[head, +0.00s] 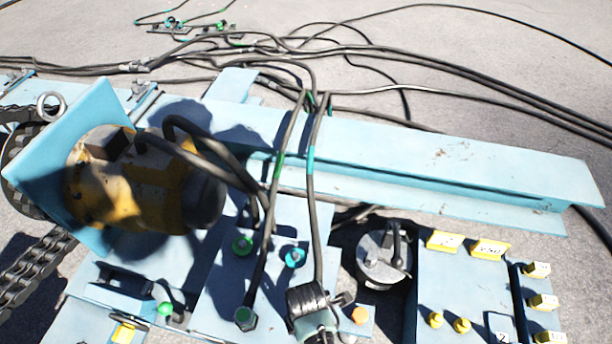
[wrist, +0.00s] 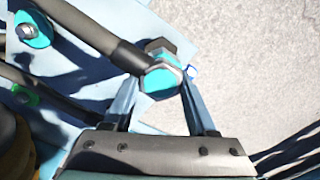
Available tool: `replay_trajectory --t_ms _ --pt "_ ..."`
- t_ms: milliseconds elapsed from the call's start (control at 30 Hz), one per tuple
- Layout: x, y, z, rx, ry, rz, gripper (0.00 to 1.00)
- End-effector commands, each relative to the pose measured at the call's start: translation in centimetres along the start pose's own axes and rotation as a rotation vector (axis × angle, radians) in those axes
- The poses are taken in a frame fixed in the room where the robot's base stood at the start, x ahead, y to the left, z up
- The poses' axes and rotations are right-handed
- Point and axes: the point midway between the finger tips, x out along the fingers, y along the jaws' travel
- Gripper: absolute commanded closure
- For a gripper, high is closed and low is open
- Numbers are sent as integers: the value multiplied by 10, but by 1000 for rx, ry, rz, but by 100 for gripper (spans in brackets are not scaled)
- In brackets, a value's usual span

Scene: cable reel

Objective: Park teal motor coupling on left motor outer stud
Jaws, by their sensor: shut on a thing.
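The teal motor coupling (wrist: 165,80), a hex-shaped end with a teal face, is between the two fingers of my gripper (wrist: 160,100) in the wrist view. Its black cable runs off to the upper left. A stud with a teal collar (wrist: 32,28) shows in the upper left corner, apart from the coupling. In the head view the teal-collared stud (head: 292,257) stands on the light blue plate below the yellow motor (head: 120,185). My gripper is low in the middle there, and the held coupling cannot be made out clearly.
A green-collared stud (head: 243,245) and a dark green cable end (head: 245,318) are left of the teal-collared stud. An orange stud (head: 360,315) is to the right. Cables hang over the blue beam (head: 440,160). A round grey device (head: 383,258) stands right of the plate.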

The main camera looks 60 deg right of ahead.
Motion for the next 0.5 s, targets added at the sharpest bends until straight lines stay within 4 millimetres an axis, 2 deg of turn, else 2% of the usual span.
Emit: replay_trajectory --t_ms 33,200,500 --pt "11 1 0 0 0 2 100" --pt "23 1 0 -1 0 1 100" --pt "26 1 0 0 0 2 100"
